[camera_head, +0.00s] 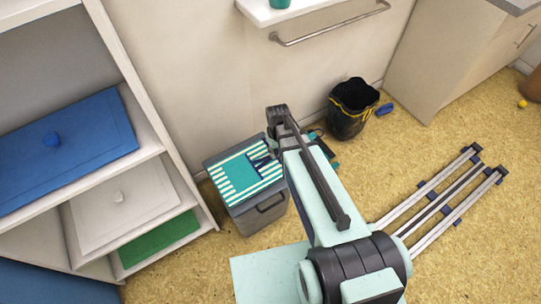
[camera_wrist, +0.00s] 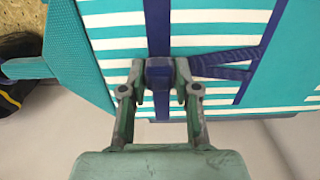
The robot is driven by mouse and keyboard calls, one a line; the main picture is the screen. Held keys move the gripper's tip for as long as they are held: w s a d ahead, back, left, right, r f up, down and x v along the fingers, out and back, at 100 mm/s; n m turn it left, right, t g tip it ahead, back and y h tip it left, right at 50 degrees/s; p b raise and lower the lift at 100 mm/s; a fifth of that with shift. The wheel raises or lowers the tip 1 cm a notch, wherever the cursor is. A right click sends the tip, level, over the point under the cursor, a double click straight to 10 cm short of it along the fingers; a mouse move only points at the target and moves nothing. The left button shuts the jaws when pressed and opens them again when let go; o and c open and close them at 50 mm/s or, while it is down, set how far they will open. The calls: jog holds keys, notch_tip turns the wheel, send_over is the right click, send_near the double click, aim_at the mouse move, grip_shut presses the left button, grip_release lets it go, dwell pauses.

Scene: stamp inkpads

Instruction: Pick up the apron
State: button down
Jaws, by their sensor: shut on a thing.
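The apron (camera_head: 240,172) is a flat teal piece with cream-white stripes and dark blue straps. In the head view it lies on top of a grey lidded box. In the wrist view the striped apron (camera_wrist: 215,20) fills most of the upper picture. My gripper (camera_wrist: 159,80) is shut on the apron's dark blue strap, at the apron's lower edge in that view. In the head view my arm hides part of the apron's right side, and the fingertips are hard to make out there.
The grey box (camera_head: 262,213) stands on the floor beside a white shelf unit (camera_head: 165,130) on the left. A black bin (camera_head: 347,122) stands by the wall. Metal rails (camera_head: 440,205) lie on the floor at right. A towel bar (camera_head: 330,27) is on the wall above.

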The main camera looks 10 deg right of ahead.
aim_at(277, 151)
notch_tip(277, 151, up, 20)
jog(key=p, duration=0.1)
dwell(0.5)
dwell(0.5)
